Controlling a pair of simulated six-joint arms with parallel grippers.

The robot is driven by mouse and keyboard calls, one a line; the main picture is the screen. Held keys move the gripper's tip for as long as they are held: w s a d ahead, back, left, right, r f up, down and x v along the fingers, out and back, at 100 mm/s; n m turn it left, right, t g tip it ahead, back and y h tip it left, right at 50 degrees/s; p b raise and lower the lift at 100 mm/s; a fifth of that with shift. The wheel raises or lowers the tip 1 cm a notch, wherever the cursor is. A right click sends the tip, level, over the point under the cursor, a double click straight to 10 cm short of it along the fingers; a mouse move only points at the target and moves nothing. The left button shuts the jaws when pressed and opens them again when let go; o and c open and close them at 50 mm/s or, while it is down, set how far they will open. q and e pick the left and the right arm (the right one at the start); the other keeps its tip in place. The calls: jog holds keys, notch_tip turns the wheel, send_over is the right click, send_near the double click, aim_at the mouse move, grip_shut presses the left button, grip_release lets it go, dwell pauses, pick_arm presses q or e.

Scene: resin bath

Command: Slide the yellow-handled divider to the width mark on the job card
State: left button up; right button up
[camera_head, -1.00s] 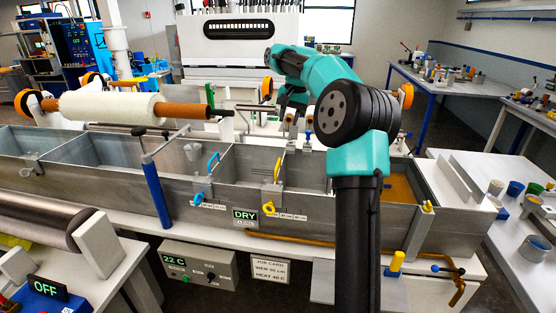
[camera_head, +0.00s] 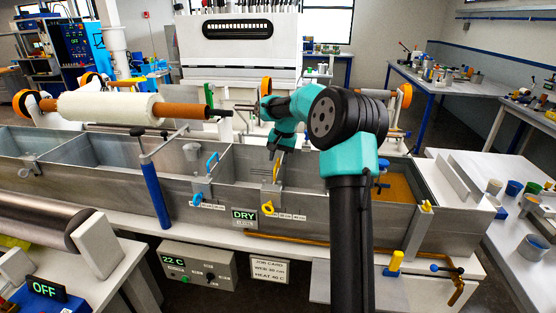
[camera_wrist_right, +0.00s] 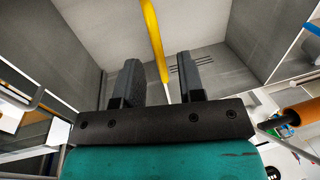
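The yellow-handled divider (camera_head: 272,193) stands across the metal bath, with its yellow handle (camera_head: 277,168) upright on top. A yellow ring (camera_head: 267,208) shows at its front by a small marked scale (camera_head: 291,215). My right gripper (camera_head: 273,151) points down just above the handle. In the right wrist view the gripper (camera_wrist_right: 160,83) is open, with the yellow handle (camera_wrist_right: 152,35) running between and beyond its fingers. I cannot tell whether they touch it. The job card (camera_head: 270,268) hangs below the bath; its small print shows a web width in cm and heat 40 C. My left gripper is out of view.
A blue-handled divider (camera_head: 205,184) stands to the left in the same bath (camera_head: 330,222). A white roll (camera_head: 108,107) on a brown core lies above the bath's left part. A DRY sign (camera_head: 244,215) and a 22 C control box (camera_head: 200,270) are at the front.

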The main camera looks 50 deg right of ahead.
jog(key=shift+f, duration=0.55)
grip_shut()
